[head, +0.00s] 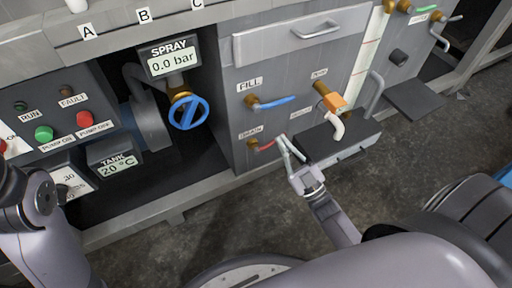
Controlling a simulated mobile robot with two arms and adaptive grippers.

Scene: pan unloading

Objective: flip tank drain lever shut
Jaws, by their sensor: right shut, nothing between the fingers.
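The drain lever (267,143) is a red handle on a brass valve, low on the grey tank panel beside the DRAIN label (250,133). It points to the right and slightly up, roughly sideways across the panel. My right gripper (281,142) is shut and empty, with its fingertips at the free right end of the red lever. I cannot tell whether they touch it. My left arm shows at the left edge, but its gripper is not in view.
Above the drain sits the blue FILL lever (272,103). To the right are an orange valve handle (335,102), a white spout (337,126) and a dark tray (352,142). A blue handwheel (188,113) is left of the panel. Floor in front is clear.

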